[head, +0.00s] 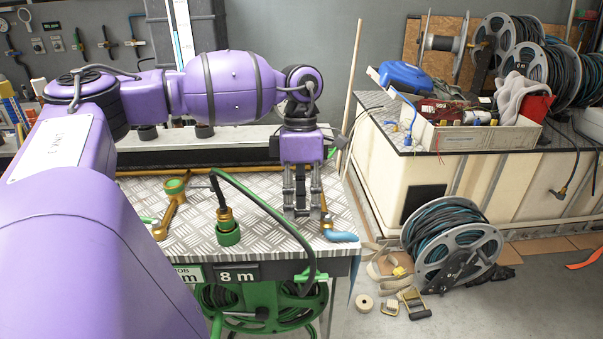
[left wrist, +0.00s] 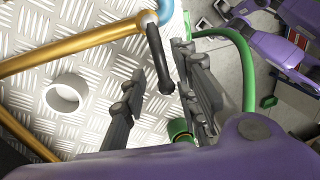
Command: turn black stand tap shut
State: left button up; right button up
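My left gripper (head: 302,212) points down over the front right part of the checkered metal bench top (head: 270,190). In the left wrist view its two fingers (left wrist: 160,78) are apart, with the black lever (left wrist: 155,45) of the stand tap between them. I cannot tell whether either finger touches the lever. The lever joins a pale round pivot beside a brass pipe (left wrist: 75,50) and a blue outlet (left wrist: 180,30). In the head view the fingers hide the lever; a blue spout (head: 340,236) shows beside them.
A brass fitting on a green base (head: 228,235) with a dark green hose stands left of the gripper. Another brass piece with a green ring (head: 175,187) is farther left. A green hose reel (head: 260,305) hangs below the bench. A grey reel (head: 452,245) stands on the floor.

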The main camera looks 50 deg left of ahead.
pick_arm(q)
jog(key=shift+r, duration=0.2)
notch_tip(320, 180, up, 11)
jog(key=w+a, duration=0.1)
jog(key=shift+w+a+r, duration=0.2)
jog(key=shift+a, duration=0.2)
jog(key=shift+f, duration=0.1)
dwell(0.4)
